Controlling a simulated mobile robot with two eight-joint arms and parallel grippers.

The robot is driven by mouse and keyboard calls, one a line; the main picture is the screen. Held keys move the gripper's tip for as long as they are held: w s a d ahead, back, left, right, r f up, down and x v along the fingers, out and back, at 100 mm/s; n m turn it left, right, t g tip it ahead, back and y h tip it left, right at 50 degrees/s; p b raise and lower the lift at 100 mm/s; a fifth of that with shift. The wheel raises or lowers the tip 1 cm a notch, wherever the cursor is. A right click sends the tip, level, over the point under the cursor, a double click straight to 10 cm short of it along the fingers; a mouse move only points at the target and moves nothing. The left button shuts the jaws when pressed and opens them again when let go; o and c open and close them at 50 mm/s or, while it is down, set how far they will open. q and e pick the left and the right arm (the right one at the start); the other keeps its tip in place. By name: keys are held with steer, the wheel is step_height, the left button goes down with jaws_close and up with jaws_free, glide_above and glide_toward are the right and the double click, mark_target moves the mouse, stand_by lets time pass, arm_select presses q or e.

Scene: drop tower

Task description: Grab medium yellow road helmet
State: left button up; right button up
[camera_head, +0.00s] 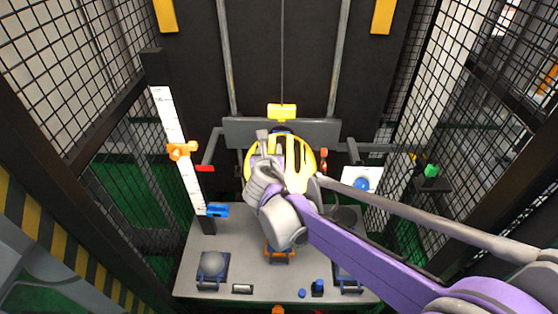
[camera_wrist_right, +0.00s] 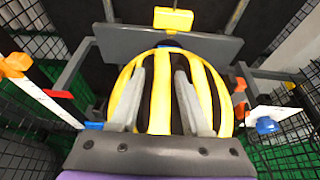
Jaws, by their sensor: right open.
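The yellow road helmet (camera_head: 300,165), with dark vent slots, sits in the tower's middle, in front of a grey crossbar plate. In the right wrist view the helmet (camera_wrist_right: 160,105) fills the centre. My right gripper (camera_head: 266,138) reaches in from the right and covers the helmet's left part in the head view. In the wrist view its two fingers (camera_wrist_right: 160,70) are apart, with a yellow rib of the helmet showing between them. I cannot tell whether the fingers touch the shell. My left gripper is not in view.
A grey plate (camera_head: 235,130) with side arms is behind the helmet, under a yellow block (camera_head: 281,111). A white scale (camera_head: 178,150) with an orange clamp stands left. A grey base table (camera_head: 225,240) lies below. Mesh cage walls (camera_head: 75,60) close in both sides.

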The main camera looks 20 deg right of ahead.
mark_target(271, 145)
steer(key=shift+p+x, duration=0.3)
steer(key=shift+x, duration=2.45)
steer(key=shift+s+d+r, duration=0.1)
steer(key=shift+r, duration=0.05)
steer(key=shift+c, duration=0.3)
jaws_close()
